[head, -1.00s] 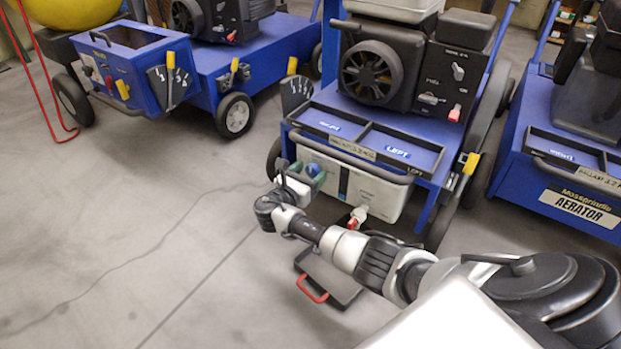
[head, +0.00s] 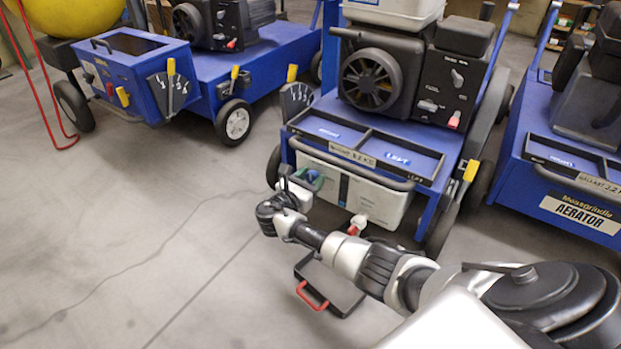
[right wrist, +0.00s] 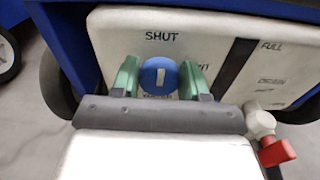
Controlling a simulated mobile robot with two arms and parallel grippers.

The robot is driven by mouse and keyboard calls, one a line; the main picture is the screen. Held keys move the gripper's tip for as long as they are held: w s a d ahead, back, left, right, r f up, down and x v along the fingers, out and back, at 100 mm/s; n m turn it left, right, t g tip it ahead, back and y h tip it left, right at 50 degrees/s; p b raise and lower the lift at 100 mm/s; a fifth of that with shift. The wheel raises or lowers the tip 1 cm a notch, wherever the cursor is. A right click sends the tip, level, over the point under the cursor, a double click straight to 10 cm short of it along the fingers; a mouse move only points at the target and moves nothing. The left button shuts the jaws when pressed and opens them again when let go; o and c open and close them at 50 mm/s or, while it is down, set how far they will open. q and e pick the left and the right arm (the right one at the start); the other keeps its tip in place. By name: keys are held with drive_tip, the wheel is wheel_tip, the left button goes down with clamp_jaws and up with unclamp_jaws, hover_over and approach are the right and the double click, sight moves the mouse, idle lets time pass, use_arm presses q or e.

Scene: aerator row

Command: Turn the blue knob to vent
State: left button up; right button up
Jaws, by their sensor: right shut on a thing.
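The blue knob (right wrist: 160,77) is on the front of a white tank (right wrist: 115,40) in the right wrist view. Its white bar stands nearly upright, below the word SHUT. Part of another word, ending in NT, shows to the right. Small lettering under the knob is unreadable. The green fingers of my right gripper (right wrist: 160,82) are on either side of the knob, shut on it. In the head view my right gripper (head: 303,182) is at the left end of the tank (head: 372,195), and the knob is small there. My left gripper is not in view.
A white valve (right wrist: 260,122) with a red handle (right wrist: 277,152) sits low, right of the gripper. A dark tray (head: 335,285) with a red handle lies on the floor below. Other blue machines (head: 150,70) stand left and right (head: 570,180). Floor at left is clear.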

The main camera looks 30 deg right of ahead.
drive_tip(key=shift+m, duration=0.9)
drive_tip(key=m+p, duration=0.1)
drive_tip(key=m, duration=0.1)
drive_tip(key=shift+s+m, duration=0.1)
drive_tip(key=shift+m, duration=0.2)
drive_tip(key=m, duration=0.2)
drive_tip(key=shift+f+m, duration=0.1)
drive_tip(key=shift+m, duration=0.3)
drive_tip(key=m+b, duration=0.1)
drive_tip(key=m, duration=0.1)
drive_tip(key=shift+s+f+m, duration=0.1)
drive_tip(key=shift+m, duration=0.2)
drive_tip(key=m+b, duration=0.1)
drive_tip(key=m, duration=0.3)
drive_tip(key=shift+f, duration=0.1)
drive_tip(key=shift+m+b, duration=0.8)
drive_tip(key=shift+m, duration=0.9)
drive_tip(key=o, duration=0.9)
drive_tip(key=shift+c, duration=0.2)
